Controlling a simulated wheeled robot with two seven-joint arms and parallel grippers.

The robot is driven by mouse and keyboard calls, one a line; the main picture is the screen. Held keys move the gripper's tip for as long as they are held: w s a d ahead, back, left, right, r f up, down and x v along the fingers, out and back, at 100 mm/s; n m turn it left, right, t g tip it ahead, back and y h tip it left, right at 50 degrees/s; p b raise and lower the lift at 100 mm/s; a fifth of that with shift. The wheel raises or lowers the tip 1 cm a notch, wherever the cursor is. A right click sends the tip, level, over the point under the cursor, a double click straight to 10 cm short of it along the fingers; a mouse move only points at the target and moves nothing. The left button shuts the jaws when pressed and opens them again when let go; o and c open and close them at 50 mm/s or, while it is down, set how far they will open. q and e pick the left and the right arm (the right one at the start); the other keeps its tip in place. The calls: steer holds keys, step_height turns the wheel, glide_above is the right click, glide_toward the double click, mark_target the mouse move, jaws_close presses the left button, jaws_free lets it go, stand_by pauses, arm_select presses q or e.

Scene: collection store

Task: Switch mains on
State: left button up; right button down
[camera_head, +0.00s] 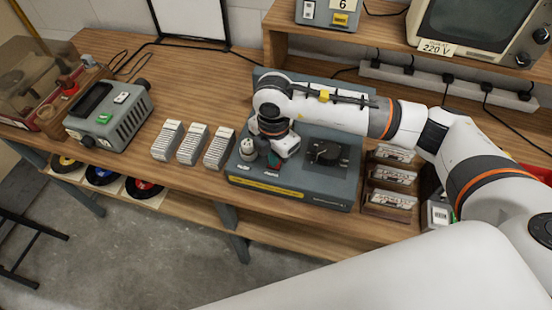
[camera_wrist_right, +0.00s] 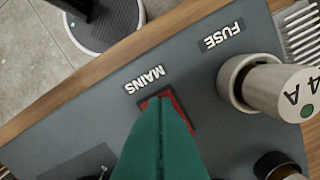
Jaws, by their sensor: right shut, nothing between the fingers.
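A blue-grey instrument case (camera_head: 330,193) stands on the wooden bench, with a yellow strip along its front. In the right wrist view its panel (camera_wrist_right: 75,125) carries a MAINS label (camera_wrist_right: 144,80) and a FUSE label (camera_wrist_right: 222,36), both upside down. A red mains switch (camera_wrist_right: 182,108) sits by the MAINS label, mostly hidden behind my green fingers. My right gripper (camera_head: 276,160) is over the front left of the case. Its fingers (camera_wrist_right: 160,125) are shut and empty, in front of the switch; I cannot tell whether they touch it. My left gripper is out of view.
A silver fuse holder (camera_wrist_right: 270,88) marked 4 A stands beside the switch. Slide racks (camera_head: 191,144) stand left of the case, and a brown rack of cassettes (camera_head: 390,178) stands close on its right. A grey device (camera_head: 108,115) is further left. A socket strip (camera_head: 445,84) runs behind.

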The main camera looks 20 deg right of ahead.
step_height(320, 180, up, 7)
steer(key=p, duration=0.4)
stand_by(0.4)
stand_by(0.5)
